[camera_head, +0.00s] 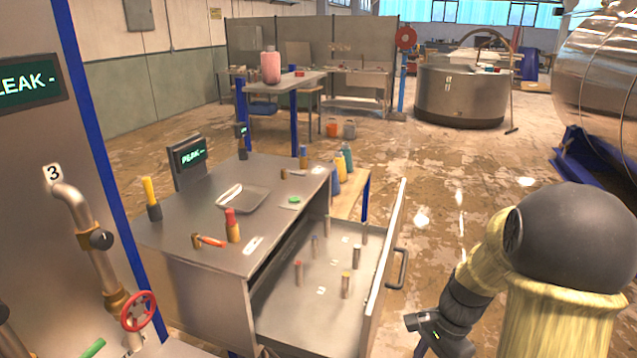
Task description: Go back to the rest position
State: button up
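My arm comes in at the lower right, with pale yellow links and a dark rounded joint. Its dark end, with my gripper (432,328), hangs at the bottom edge, right of the open drawer (322,300). The fingers cannot be made out, so I cannot tell whether they are open or shut. No object shows in them. The drawer is pulled out of the metal workbench (200,217) and holds several small upright cylinders. My gripper looks apart from the drawer's handle (401,270).
On the workbench are a metal tray (243,198), a red-topped bottle (232,226), a yellow-handled tool (151,198) and a small display (188,154). A pipe with a red valve wheel (138,311) stands at left. The floor (450,180) behind is open.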

jog(key=s+a+r+n+t+h, duration=0.2)
jog(key=s+a+n, duration=0.3)
jog(key=n, duration=0.8)
jog(key=shift+a+r+n+t+h, duration=0.3)
jog(key=shift+a+r+t+h, duration=0.1)
jog(key=shift+a+r+t, duration=0.4)
jog(key=shift+d, duration=0.1)
